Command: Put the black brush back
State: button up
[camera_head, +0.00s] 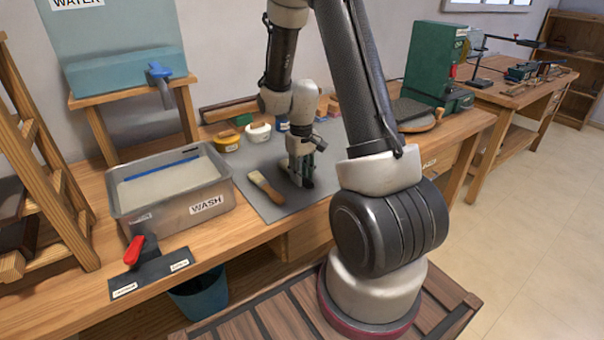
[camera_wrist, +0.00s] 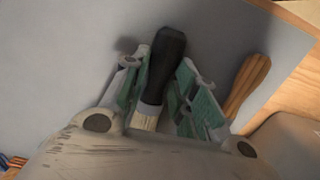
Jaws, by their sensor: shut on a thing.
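The black brush (camera_wrist: 166,58) shows in the wrist view, with a black handle and pale bristles. My gripper (camera_wrist: 158,88) is shut on it, with one green-padded finger on each side. In the head view my gripper (camera_head: 300,175) points down low over the grey mat (camera_head: 275,212), and the brush is mostly hidden by the fingers. I cannot tell whether the brush touches the mat. A second brush with a wooden handle (camera_head: 265,190) lies on the mat to the left of my gripper; its handle also shows at right in the wrist view (camera_wrist: 247,86).
A grey WASH tub (camera_head: 206,205) stands left of the mat. A yellow pot (camera_head: 227,141) and a white pot (camera_head: 258,132) stand behind it. A red-handled lever (camera_head: 134,250) is at the bench's front left. A green machine (camera_head: 432,65) stands at the right.

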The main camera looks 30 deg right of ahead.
jog(key=o, duration=1)
jog(key=shift+o, duration=0.2)
notch_tip(320, 180, up, 12)
jog(key=s+a+r+t, duration=0.2)
jog(key=s+a+r, duration=0.1)
jog(key=s+r, duration=0.75)
jog(key=s+a+r+t, duration=0.2)
jog(key=s+r, duration=0.3)
jog(key=s, duration=0.5)
jog(key=shift+a+r, duration=0.15)
